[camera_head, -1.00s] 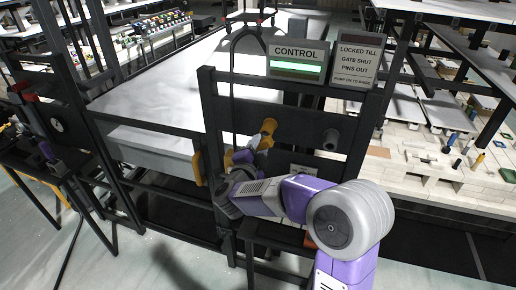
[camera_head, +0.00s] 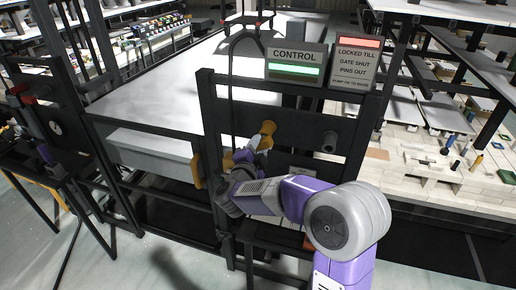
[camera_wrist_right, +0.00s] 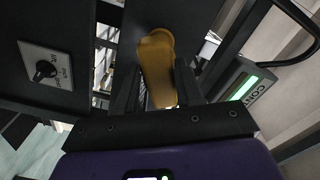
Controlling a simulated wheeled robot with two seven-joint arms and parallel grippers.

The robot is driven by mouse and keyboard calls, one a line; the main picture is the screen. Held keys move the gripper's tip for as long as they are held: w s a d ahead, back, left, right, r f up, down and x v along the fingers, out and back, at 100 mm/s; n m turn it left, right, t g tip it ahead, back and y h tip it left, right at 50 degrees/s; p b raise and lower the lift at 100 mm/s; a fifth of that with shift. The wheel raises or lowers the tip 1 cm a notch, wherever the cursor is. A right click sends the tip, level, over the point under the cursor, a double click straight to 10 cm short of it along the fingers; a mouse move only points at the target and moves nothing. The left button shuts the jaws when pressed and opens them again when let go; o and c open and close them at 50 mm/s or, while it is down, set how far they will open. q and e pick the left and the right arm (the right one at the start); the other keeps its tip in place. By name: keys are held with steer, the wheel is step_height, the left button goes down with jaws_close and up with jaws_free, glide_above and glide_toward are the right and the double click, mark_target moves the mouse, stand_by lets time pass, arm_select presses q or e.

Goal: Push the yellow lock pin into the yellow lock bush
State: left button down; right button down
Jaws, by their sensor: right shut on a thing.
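My right gripper (camera_head: 240,165) is at the dark gate frame and is shut on the yellow lock pin (camera_head: 243,155). The yellow lock bush (camera_head: 268,127) sticks out of the dark panel just above and to the right of the pin. In the right wrist view the yellow pin (camera_wrist_right: 160,88) lies between the two dark fingers, and a wider yellow part shows beyond them. Pin and bush look lined up and close together; I cannot tell how deep the pin is in. My left gripper is not in view.
The lit green CONTROL sign (camera_head: 296,60) and a red-lit locked sign (camera_head: 355,62) stand above. A yellow handle (camera_head: 197,171) is left of my gripper. A dial plate (camera_wrist_right: 46,70) shows in the wrist view.

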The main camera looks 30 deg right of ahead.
stand_by(0.3)
steer(key=shift+c, duration=2.4)
jaws_free()
steer(key=shift+s+a, duration=0.25)
steer(key=shift+a, duration=0.05)
steer(key=shift+b+v, duration=0.45)
steer(key=shift+v, duration=1.4)
steer(key=v, duration=0.7)
steer(key=shift+s+a, duration=0.2)
steer(key=shift+a, duration=0.05)
